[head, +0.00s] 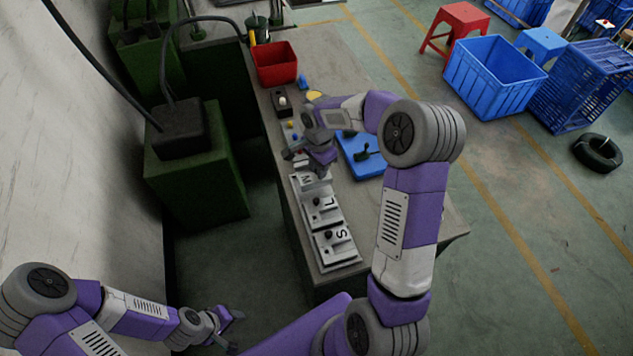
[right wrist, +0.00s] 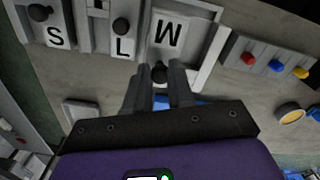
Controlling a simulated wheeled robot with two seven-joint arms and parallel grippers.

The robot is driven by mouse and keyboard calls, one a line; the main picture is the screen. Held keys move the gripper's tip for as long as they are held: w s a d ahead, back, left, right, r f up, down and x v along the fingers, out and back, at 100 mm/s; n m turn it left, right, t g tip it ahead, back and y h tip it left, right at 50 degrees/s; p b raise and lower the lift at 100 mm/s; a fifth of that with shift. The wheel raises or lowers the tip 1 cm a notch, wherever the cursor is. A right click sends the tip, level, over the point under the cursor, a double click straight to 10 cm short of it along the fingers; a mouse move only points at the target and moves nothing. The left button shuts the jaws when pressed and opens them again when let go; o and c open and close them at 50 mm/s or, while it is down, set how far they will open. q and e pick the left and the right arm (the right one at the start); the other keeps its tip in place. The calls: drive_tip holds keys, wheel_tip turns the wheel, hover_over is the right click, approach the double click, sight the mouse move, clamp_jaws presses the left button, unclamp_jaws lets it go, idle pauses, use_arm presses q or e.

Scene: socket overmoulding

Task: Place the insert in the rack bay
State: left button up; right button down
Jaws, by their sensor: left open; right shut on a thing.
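A pale rack (head: 333,243) lies along the near left part of the bench, with lettered bays in a row. Dark-knobbed pieces stand in the S bay (right wrist: 54,37) and the L bay (right wrist: 123,45). My right gripper (head: 318,166) is at the rack's far end, by the bay lettered M (head: 306,180). In the right wrist view its fingers are shut on the black knob of the insert (right wrist: 159,73), next to the letter plate (right wrist: 168,33). I cannot tell whether the insert is fully seated. My left gripper (head: 228,322) is open and empty, away from the bench.
A blue tray (head: 357,166) holding a dark green piece lies right of the rack. Coloured buttons (right wrist: 273,64) and a small switch box (head: 281,102) stand beyond the rack. A red bin (head: 274,64) is at the bench's far end. Green machines (head: 196,170) stand to the left.

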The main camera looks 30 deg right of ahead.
wheel_tip(320, 180, down, 6)
drive_tip(key=shift+r+b, duration=0.15)
drive_tip(key=shift+b, duration=0.25)
drive_tip(key=c, duration=1)
unclamp_jaws()
drive_tip(key=shift+r, duration=0.1)
wheel_tip(320, 180, up, 12)
drive_tip(key=shift+p, duration=1)
